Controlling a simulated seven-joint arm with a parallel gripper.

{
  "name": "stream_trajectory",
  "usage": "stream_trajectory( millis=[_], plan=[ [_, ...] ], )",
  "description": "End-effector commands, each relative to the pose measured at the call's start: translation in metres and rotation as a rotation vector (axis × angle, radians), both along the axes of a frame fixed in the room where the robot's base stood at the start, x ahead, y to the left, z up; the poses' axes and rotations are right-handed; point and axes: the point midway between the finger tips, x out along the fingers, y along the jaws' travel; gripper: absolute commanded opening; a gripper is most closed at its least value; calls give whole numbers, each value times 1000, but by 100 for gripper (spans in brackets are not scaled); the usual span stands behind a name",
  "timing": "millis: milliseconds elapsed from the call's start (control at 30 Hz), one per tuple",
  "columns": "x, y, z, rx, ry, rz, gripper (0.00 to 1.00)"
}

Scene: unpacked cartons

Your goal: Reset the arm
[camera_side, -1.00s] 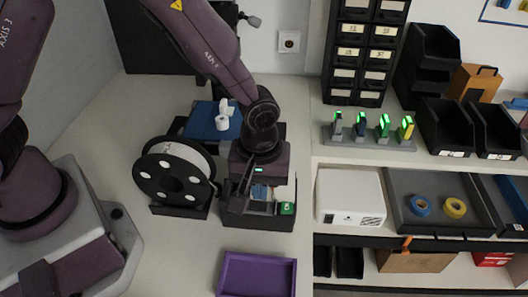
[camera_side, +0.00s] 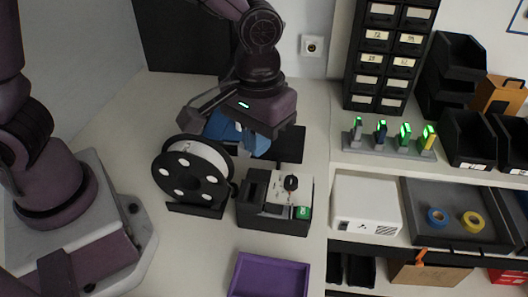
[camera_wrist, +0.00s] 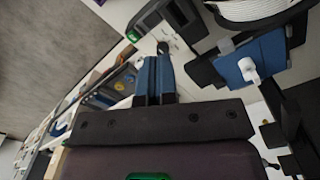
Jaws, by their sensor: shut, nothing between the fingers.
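My gripper (camera_side: 260,147) hangs from the dark purple wrist in the side view, raised above and behind the black box (camera_side: 262,222). In the wrist view its two blue fingers (camera_wrist: 154,78) lie together, shut with nothing visible between them. The black box has a light top panel with a dark knob (camera_side: 291,183) and a green element (camera_side: 303,212). The fingers are apart from the box. The wrist partly hides a blue platform (camera_side: 218,128), which shows in the wrist view (camera_wrist: 264,57) with a white piece (camera_wrist: 248,69) on it.
A white spool in a black holder (camera_side: 190,172) stands left of the box, close to the gripper. A purple tray (camera_side: 270,277) lies in front. To the right are a rack of green-lit devices (camera_side: 388,145), a white box (camera_side: 365,205) and a grey tray (camera_side: 455,244). The left tabletop is mostly clear.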

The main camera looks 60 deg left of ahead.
Motion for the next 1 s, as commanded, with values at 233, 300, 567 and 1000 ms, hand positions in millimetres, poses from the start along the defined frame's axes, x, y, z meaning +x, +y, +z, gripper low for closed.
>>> stream_trajectory(
  millis=[233, 300, 567, 1000],
  plan=[
    [-33, 50, 53, -41, -114, -268, 0],
    [-46, 67, 68, -40, -168, -328, 0],
    [-90, 116, 106, 22, -377, -374, 0],
    [-103, 138, 128, 66, -504, -264, 0]
  ],
)
